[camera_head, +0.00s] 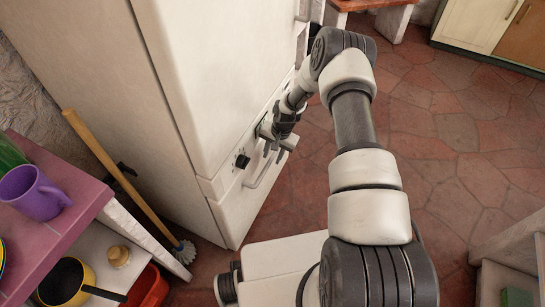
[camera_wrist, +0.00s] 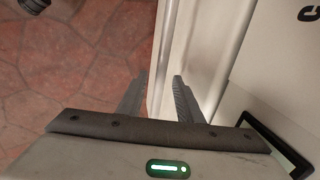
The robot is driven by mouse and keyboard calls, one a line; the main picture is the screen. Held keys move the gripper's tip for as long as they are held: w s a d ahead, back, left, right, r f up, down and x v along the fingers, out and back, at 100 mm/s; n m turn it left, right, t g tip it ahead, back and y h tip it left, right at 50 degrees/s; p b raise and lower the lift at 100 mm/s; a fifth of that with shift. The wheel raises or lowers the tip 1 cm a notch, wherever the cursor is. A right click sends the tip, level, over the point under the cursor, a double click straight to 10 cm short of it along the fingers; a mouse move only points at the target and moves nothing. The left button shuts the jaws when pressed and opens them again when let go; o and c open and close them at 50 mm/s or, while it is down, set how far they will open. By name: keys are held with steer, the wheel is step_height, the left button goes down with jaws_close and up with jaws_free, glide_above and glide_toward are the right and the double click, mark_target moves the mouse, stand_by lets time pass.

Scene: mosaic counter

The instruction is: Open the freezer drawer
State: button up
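The white fridge-freezer (camera_head: 185,75) stands left of my arm. Its lower freezer drawer (camera_head: 236,210) looks shut, with its front in line with the body above. A pale bar handle (camera_head: 265,172) stands out from the drawer front. My gripper (camera_head: 274,154) is just above this handle, pointing down, with its fingers apart. In the wrist view, the two grey fingers (camera_wrist: 160,76) are open, and a pale bar or edge runs up the picture between and beyond their tips. I cannot tell whether the fingers touch the handle.
A dark round knob (camera_head: 242,161) sits on the fridge front near the handle. A pink-topped shelf with a purple mug (camera_head: 35,193) is at the left, with a broom (camera_head: 125,180) leaning beside it.

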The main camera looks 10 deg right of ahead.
steer(key=shift+f, duration=0.25)
jaws_close()
